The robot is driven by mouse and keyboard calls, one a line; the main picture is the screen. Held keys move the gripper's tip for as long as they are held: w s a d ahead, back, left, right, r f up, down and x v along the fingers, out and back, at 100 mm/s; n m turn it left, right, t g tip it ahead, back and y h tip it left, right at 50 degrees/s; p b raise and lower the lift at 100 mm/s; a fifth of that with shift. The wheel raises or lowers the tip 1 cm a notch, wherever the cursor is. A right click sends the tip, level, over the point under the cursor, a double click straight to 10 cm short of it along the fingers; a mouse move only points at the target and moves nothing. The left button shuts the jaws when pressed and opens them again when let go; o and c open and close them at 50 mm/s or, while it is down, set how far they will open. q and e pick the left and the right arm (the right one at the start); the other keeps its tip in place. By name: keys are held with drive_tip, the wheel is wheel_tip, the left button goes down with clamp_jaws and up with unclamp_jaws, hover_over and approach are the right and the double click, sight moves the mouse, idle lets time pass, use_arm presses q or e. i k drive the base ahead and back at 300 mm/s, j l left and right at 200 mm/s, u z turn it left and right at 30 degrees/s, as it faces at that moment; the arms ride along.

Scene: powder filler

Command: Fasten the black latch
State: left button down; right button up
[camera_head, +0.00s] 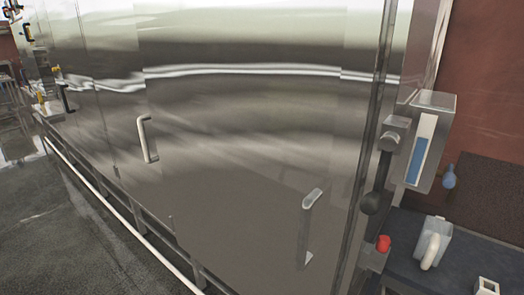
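A black latch (377,188) with a rounded dark knob stands at the right edge of the steel machine, below a grey bracket (396,134). I cannot tell whether it is fastened. The large steel door panel (240,190) beside it looks flush with the machine front. The panel carries a white handle (147,139) and a grey handle (307,228). Another dark handle (66,97) sits far left on the machine. Neither of my grippers is in view.
A red knob (383,243) is below the latch. A control box (427,140) with a blue panel is to its right. A dark table (404,226) holds a clear jug (437,240). A pale rail (113,212) runs along the machine's foot. Open floor (60,245) lies at left.

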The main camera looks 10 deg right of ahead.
sight(370, 205)
drive_tip(key=k+l+z, duration=0.1)
drive_tip(key=z, duration=1.05)
